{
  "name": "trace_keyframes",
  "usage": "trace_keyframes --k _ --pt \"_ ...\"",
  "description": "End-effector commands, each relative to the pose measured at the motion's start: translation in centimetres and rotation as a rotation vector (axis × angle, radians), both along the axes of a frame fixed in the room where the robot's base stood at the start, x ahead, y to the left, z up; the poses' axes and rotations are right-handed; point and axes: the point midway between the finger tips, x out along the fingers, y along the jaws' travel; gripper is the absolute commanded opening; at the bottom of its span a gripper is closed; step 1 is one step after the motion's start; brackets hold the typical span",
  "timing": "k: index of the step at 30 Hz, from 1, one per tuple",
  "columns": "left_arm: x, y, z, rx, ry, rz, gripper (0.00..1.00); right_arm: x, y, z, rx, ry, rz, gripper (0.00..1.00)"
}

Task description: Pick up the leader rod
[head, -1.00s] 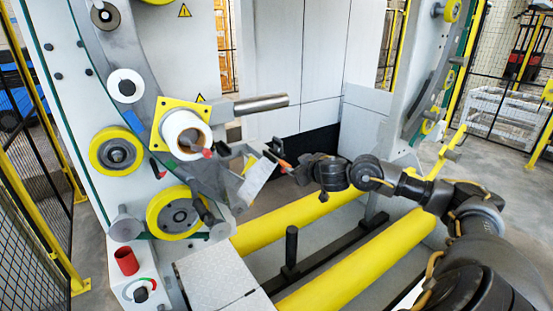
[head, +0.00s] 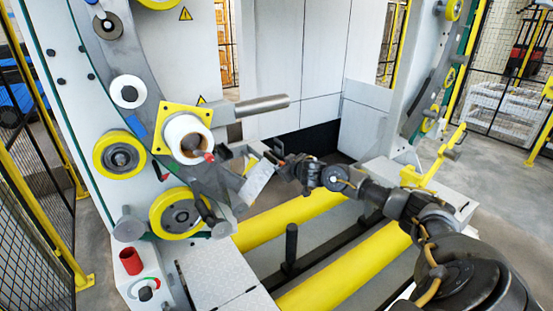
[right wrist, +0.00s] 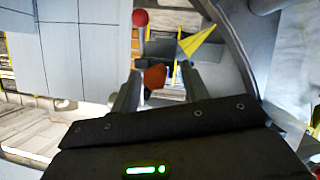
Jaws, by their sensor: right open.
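An orange-red end (right wrist: 155,76), which looks like the end of the leader rod, shows between the fingers of my right gripper in the right wrist view. The rest of the rod is hidden or too small to tell. My right gripper (head: 276,156) is open, beside the light angled bracket (head: 257,181) on the machine's left side. In the right wrist view its two fingers (right wrist: 158,72) stand on either side of the orange-red end; I cannot tell whether they touch it. My left gripper is not in view.
A white roll (head: 184,137) on a yellow square plate and a grey metal bar (head: 262,104) stick out left of and above my gripper. A red ball (right wrist: 140,17) shows in the wrist view. Yellow rollers (head: 345,265) and a black post (head: 291,243) lie below.

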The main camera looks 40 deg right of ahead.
Motion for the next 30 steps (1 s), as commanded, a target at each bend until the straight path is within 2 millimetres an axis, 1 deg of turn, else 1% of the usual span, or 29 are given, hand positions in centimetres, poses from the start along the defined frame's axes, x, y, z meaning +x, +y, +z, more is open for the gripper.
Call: trace_keyframes --k 5,8,15,16,25,30 --pt "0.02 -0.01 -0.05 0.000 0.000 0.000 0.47 0.00 -0.02 -0.05 -0.001 0.000 0.000 0.45" --pt "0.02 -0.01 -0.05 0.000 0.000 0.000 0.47 -0.01 -0.01 -0.05 -0.001 0.000 0.000 0.34" --pt "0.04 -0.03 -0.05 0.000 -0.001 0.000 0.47 -0.03 -0.01 -0.04 -0.001 0.000 0.000 0.02" --pt "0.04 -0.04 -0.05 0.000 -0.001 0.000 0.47 -0.03 -0.01 -0.05 -0.001 0.000 0.000 0.00" --pt "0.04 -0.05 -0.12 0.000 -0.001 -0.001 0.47 -0.01 -0.03 0.08 0.000 -0.001 0.000 0.00" --pt "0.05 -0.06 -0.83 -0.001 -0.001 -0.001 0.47 0.03 0.00 0.77 -0.001 -0.004 0.002 0.00"
